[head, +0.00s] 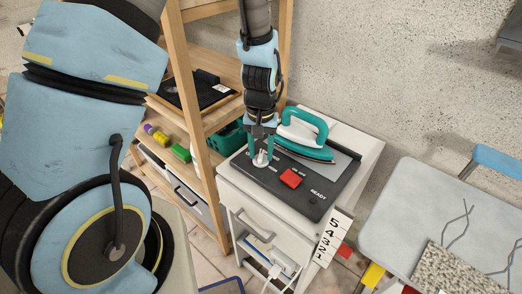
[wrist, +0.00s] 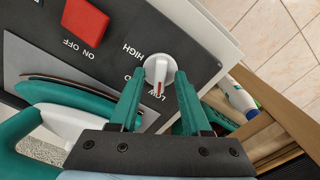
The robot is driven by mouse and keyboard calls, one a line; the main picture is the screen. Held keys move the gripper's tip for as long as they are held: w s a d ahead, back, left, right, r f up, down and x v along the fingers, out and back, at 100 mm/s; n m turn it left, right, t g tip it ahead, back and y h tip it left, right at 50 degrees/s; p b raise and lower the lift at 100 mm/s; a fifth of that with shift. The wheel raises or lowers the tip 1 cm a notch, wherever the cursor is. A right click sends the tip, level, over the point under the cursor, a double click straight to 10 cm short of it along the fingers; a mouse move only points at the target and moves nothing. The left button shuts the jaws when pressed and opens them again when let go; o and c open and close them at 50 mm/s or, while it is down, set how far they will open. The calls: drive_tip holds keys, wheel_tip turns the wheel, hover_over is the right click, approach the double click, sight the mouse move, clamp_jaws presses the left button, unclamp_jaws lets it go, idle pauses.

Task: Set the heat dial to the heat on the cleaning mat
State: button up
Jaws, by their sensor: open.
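The heat dial (wrist: 159,70) is a round white knob with a red pointer line on a dark panel (wrist: 205,62). In the wrist view its red line points down the picture, toward the word LOW. The word HIGH is to its left; another label is partly hidden behind a finger. My gripper (wrist: 161,80) is open, its teal fingertips on either side of the dial; I cannot tell whether they touch it. In the head view my gripper (head: 262,150) is over the dial at the panel's left end. I cannot tell which surface is the cleaning mat.
A teal and white iron (head: 303,133) rests on a grey plate behind the dial. A red on/off switch (head: 290,178) is beside the dial. A wooden shelf (head: 205,125) stands close on the left. A grey table (head: 430,205) with a speckled mat (head: 455,268) is at right.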

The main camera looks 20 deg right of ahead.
sight(261, 154)
drive_tip(key=shift+r, duration=0.1)
wheel_tip(261, 154, up, 11)
drive_tip(key=b, duration=0.2)
drive_tip(key=shift+f, duration=0.2)
idle(0.4)
drive_tip(key=w+a+r+n, duration=0.1)
drive_tip(key=a+r+n, duration=0.1)
drive_tip(key=a, duration=1.1)
drive_tip(key=w+a+r+n+t, duration=0.1)
drive_tip(key=a+r+n, duration=0.1)
drive_tip(key=a, duration=1.1)
drive_tip(key=shift+n+t, duration=0.3)
drive_tip(key=shift+n, duration=0.2)
drive_tip(key=shift+w, duration=0.15)
